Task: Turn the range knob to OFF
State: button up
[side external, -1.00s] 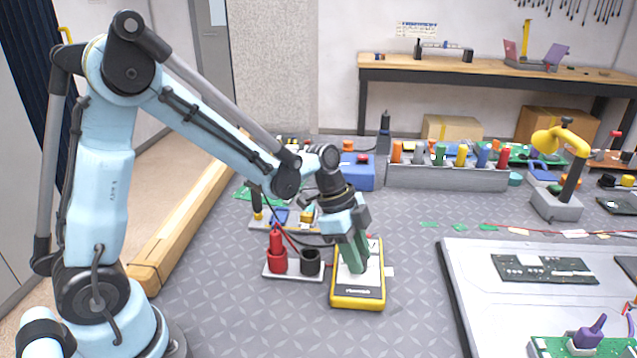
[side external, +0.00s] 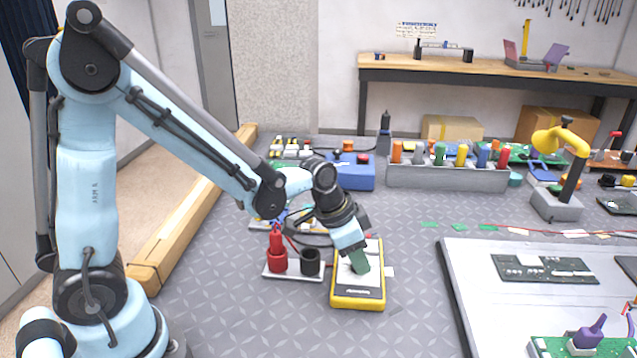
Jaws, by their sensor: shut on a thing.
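A yellow multimeter (side external: 357,301) with a pale face lies on the grey patterned mat. My gripper (side external: 360,268) is over the middle of its face, pointing down, its green fingers at the place of the range knob. The fingers are shut on the range knob, which they hide. The knob's setting and the OFF mark cannot be read.
A small white holder (side external: 292,274) with a red probe (side external: 277,255) and a black socket (side external: 310,262) stands just left of the meter. A white board (side external: 470,262) lies to the right. A grey rack (side external: 447,176) of coloured tools stands behind. The mat in front is clear.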

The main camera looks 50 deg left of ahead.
jog(key=shift+n, duration=0.5)
jog(key=o, duration=1)
jog(key=shift+o, duration=0.2)
jog(key=shift+r, duration=0.1)
jog(key=v, duration=1.2)
jog(key=shift+d, duration=0.15)
jog(key=shift+s, duration=0.1)
